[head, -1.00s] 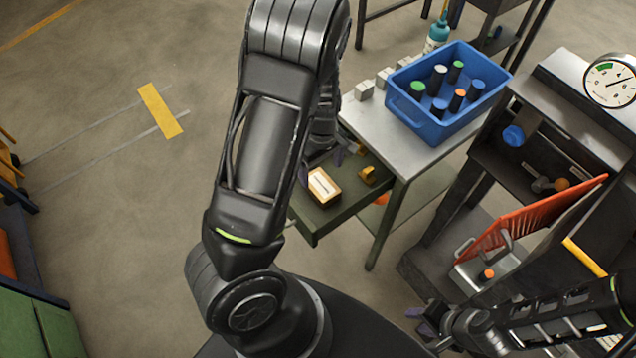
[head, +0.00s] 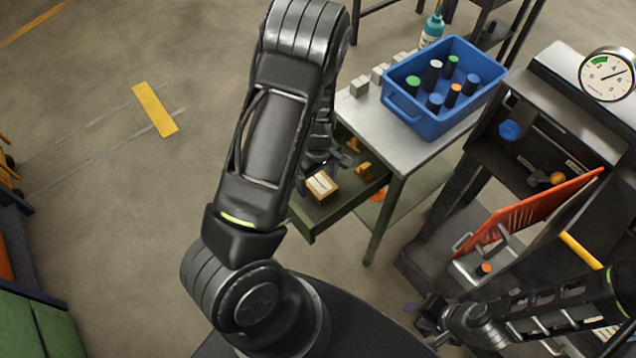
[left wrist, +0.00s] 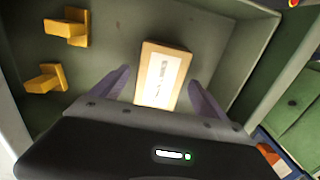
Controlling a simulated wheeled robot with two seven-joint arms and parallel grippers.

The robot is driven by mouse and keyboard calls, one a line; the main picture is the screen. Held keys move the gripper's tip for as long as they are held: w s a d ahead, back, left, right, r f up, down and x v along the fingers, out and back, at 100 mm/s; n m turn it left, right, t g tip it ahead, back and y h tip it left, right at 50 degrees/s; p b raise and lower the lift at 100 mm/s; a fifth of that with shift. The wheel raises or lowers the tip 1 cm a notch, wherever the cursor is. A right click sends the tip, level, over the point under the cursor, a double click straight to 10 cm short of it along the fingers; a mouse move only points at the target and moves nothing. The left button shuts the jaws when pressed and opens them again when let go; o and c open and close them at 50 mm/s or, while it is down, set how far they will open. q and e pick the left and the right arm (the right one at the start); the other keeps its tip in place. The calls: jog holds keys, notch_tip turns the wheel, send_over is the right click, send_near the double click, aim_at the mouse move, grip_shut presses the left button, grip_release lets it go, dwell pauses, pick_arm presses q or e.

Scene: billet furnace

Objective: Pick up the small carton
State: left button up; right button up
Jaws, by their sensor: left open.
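The small carton (head: 321,187), tan with a white label, lies in an open green drawer (head: 335,215) under the metal table. In the left wrist view the carton (left wrist: 163,76) sits between the two purple-grey fingers of my left gripper (left wrist: 158,80). These fingers are open, with a gap visible on each side of the carton. In the head view my left gripper (head: 318,170) is partly hidden by its own arm. My right gripper (head: 432,318) is at the lower right, away from the carton. Its jaw opening is too small to make out.
Two yellow brackets stand in the drawer beside the carton, one of them here (left wrist: 68,27). A blue bin (head: 445,95) with several coloured cylinders stands on the table (head: 400,150). A dark rack with an orange-red panel (head: 535,215) is at the right. Drawer walls surround the carton.

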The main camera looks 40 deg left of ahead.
pick_arm(q)
jog(key=shift+f, duration=0.75)
jog(key=shift+c, duration=0.2)
grip_shut()
dwell(0.6)
